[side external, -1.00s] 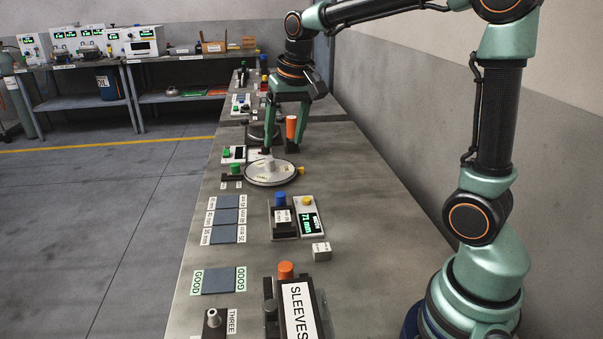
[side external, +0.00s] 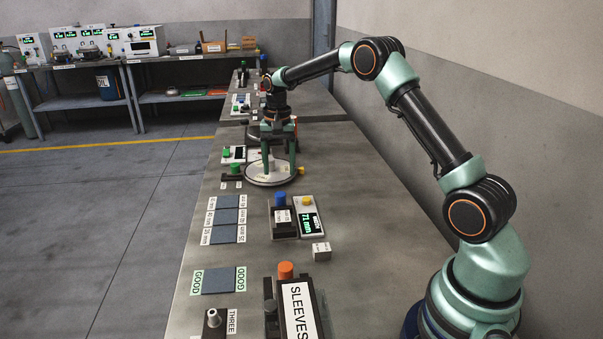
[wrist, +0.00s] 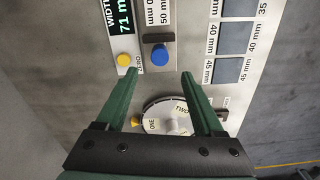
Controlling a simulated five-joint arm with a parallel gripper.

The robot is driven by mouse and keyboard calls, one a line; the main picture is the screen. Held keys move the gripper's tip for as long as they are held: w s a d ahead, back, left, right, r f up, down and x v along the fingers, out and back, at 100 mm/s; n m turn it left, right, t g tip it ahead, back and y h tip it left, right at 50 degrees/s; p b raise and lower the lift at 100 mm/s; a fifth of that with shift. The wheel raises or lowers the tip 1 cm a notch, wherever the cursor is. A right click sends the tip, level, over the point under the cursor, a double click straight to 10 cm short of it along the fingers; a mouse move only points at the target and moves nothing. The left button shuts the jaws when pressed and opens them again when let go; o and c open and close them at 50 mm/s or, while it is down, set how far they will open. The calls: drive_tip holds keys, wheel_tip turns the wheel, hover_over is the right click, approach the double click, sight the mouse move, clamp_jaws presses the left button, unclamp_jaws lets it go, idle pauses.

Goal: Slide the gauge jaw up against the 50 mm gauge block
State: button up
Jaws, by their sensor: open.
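The width gauge stands mid-bench, with a dark body (side external: 284,230), a blue knob (side external: 280,198) on its jaw, and a white block marked 50 mm (side external: 283,216) set in it. Its display (side external: 309,224) reads 71 mm, with a yellow button above. In the wrist view, the blue knob (wrist: 159,55) sits on the dark jaw bar (wrist: 158,38), and part of the white block (wrist: 165,14) shows at the top edge. My gripper (side external: 279,170) is open and empty, over the round turntable and short of the gauge. In the wrist view its fingertips (wrist: 160,73) point towards the blue knob.
The round turntable (side external: 258,182), with a central post and a yellow pointer, lies beneath my gripper. Labelled dark pads (side external: 226,217) lie left of the gauge. A small white block (side external: 321,251) sits at its lower right. The SLEEVES box (side external: 298,312) stands nearer the camera.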

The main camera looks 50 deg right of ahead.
sight(280, 194)
wheel_tip(280, 194, down, 10)
drive_tip(key=shift+r, duration=0.1)
idle(0.4)
